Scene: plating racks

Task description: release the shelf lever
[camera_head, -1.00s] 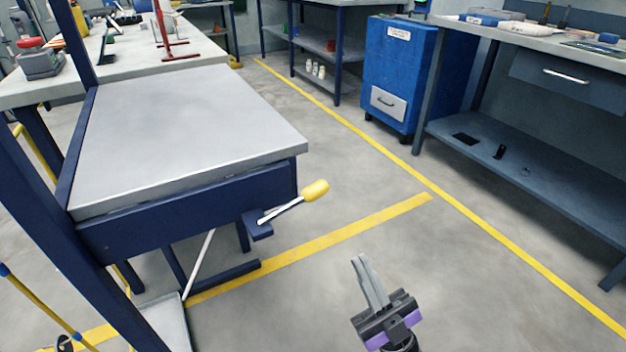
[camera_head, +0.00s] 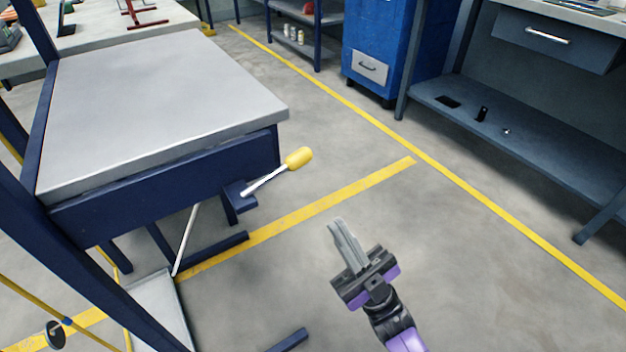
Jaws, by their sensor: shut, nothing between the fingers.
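The shelf lever (camera_head: 299,158) is a metal rod with a yellow knob. It sticks out from a dark blue bracket at the right front corner of the shelf (camera_head: 160,98), tilted up to the right. The shelf has a flat grey top on a dark blue frame. My gripper (camera_head: 339,228) is in the lower middle of the view, below and to the right of the yellow knob and apart from it. Its grey fingers are together, pointing up, with nothing between them.
A blue cabinet (camera_head: 375,45) and a dark workbench (camera_head: 520,140) stand at the upper right. A yellow floor line (camera_head: 330,197) runs below the lever. Open grey floor lies around my gripper. A dark blue post (camera_head: 35,140) stands at the left.

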